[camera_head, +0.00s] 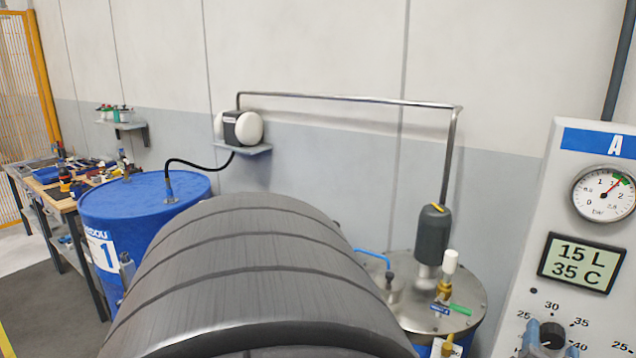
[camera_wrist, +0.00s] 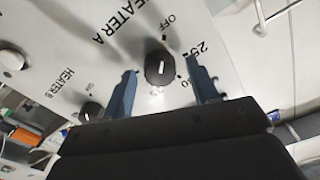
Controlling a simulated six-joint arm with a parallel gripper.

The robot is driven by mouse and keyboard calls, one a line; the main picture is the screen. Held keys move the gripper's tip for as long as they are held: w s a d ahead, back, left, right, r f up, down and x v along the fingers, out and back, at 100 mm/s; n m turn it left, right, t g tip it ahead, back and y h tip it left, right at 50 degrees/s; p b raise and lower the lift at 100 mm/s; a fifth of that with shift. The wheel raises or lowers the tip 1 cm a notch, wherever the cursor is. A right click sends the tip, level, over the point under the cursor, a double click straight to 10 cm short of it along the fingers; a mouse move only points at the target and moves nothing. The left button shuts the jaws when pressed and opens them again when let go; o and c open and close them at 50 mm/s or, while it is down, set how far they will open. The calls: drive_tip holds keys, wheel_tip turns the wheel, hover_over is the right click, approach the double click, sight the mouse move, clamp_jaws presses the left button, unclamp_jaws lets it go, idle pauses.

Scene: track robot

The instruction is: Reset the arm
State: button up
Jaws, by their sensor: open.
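My gripper (camera_wrist: 161,66) is open in the wrist view, with its two blue-grey fingers apart. A black knob (camera_wrist: 159,69) with a white mark shows between the fingertips, by the HEATER A, OFF and 25 labels. I cannot tell whether the fingers touch it. In the head view my gripper (camera_head: 552,338) shows at the bottom right, one finger on each side of the knob (camera_head: 553,333) on the white panel (camera_head: 530,230). The rest of my gripper is out of that picture.
The panel carries a gauge (camera_head: 604,193) and a display (camera_head: 582,263) reading 15 L, 35 C. A second knob (camera_wrist: 91,111) by HEATER B shows in the wrist view. A metal tank lid (camera_head: 455,300) with fittings is left of the panel. A blue drum (camera_head: 140,205) stands at left.

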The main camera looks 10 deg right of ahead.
drive_tip(key=shift+m, duration=0.8)
drive_tip(key=shift+c, duration=0.2)
idle(0.8)
